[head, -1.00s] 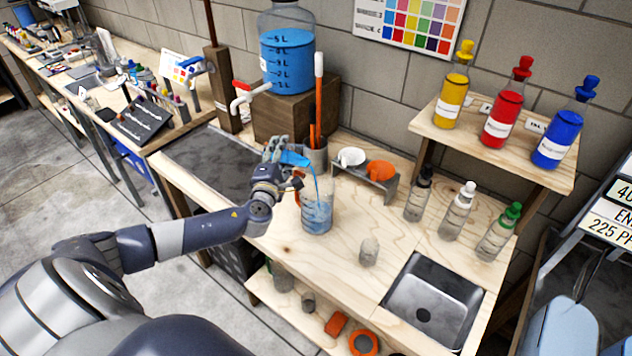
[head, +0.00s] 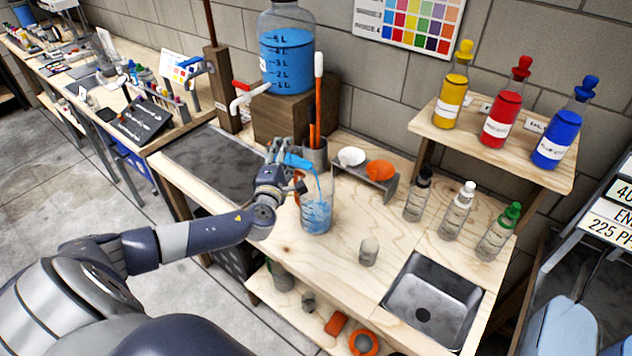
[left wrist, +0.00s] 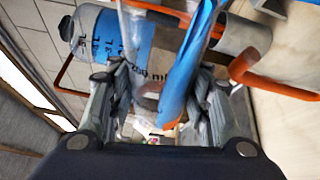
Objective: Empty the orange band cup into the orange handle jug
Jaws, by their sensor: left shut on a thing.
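My left gripper (head: 282,160) is shut on the orange band cup (head: 299,162). The cup is tipped over to the right above the mouth of the orange handle jug (head: 317,217). A thin blue stream runs from the cup down into the jug. The clear jug stands upright on the bench and holds blue liquid; its orange handle is on its left, partly behind my wrist. In the left wrist view the cup (left wrist: 188,75) lies between the fingers with blue liquid inside. My fingers hide most of the cup's band in the head view. My right gripper is out of view.
A large blue-filled tank (head: 287,60) with a tap stands on a wooden block behind. A holder with orange rods (head: 316,155) and a small rack (head: 365,178) are close behind the jug. A small grey-topped container (head: 369,252) and a sink (head: 430,300) are to the right.

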